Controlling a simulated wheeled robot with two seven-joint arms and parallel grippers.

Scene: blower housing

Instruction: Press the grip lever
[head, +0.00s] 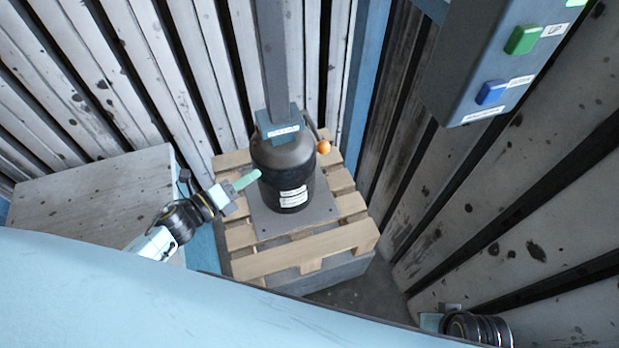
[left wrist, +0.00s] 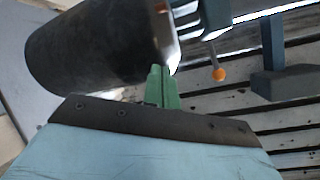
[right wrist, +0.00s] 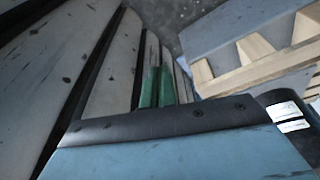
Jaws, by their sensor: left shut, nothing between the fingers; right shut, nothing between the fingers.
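A lever with an orange ball knob (head: 323,147) sticks out at the right of the head of a dark cylinder (head: 285,170). It also shows in the left wrist view as a thin rod with an orange ball (left wrist: 218,74). My left gripper (head: 250,179) is shut and empty, its green fingertips close to the cylinder's left side; I cannot tell if they touch. The knob is on the far side of the cylinder from it. My right gripper (right wrist: 156,88) is shut and empty, low at the right, away from the cylinder.
The cylinder stands on a grey plate on a wooden pallet (head: 290,262). A vertical grey post (head: 276,60) rises above it. A control box (head: 470,70) with green (head: 523,40) and blue (head: 491,92) buttons hangs at upper right. Slatted walls enclose the space. A pale board (head: 95,200) lies left.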

